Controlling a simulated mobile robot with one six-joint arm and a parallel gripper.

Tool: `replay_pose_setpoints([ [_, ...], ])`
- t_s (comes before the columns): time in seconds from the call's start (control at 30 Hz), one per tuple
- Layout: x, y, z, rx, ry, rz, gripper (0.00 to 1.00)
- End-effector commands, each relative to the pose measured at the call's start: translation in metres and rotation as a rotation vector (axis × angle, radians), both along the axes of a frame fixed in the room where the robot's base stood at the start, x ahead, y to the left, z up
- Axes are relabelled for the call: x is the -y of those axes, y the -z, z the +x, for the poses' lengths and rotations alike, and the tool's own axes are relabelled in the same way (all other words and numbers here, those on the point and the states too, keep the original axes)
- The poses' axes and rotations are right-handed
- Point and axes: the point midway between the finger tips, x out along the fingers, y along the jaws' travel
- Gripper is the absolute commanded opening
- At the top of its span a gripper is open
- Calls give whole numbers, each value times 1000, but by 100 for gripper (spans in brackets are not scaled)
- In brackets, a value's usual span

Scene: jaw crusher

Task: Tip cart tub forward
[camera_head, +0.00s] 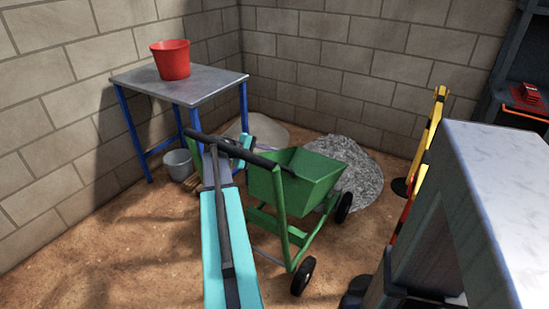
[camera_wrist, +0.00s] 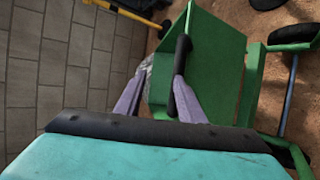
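The green cart tub (camera_head: 311,176) sits upright on its wheeled green frame (camera_head: 290,233), with a black grip (camera_head: 288,172) on its near side. In the wrist view the tub (camera_wrist: 222,60) fills the middle right, and its black grip (camera_wrist: 183,50) runs beside the right finger. My gripper (camera_wrist: 160,72) has its two purple-grey fingers apart, with a gap between the tips. I cannot tell whether the right finger touches the grip.
A grey gravel pile (camera_head: 352,165) lies behind the tub. A metal table (camera_head: 205,86) with a red bucket (camera_head: 171,62) stands left, a grey bucket (camera_head: 178,165) beneath. A yellow-black barrier post (camera_head: 428,135) and grey machine (camera_head: 455,225) flank the right. Bare dirt lies front left.

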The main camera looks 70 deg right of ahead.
Motion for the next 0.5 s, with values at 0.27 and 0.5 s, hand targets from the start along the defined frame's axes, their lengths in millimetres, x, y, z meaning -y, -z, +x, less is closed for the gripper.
replay_pose_setpoints([
  [0.27, -5, -2, 4, 1, 1, 2, 36],
  [0.5, -5, -2, 3, 1, 1, 3, 36],
])
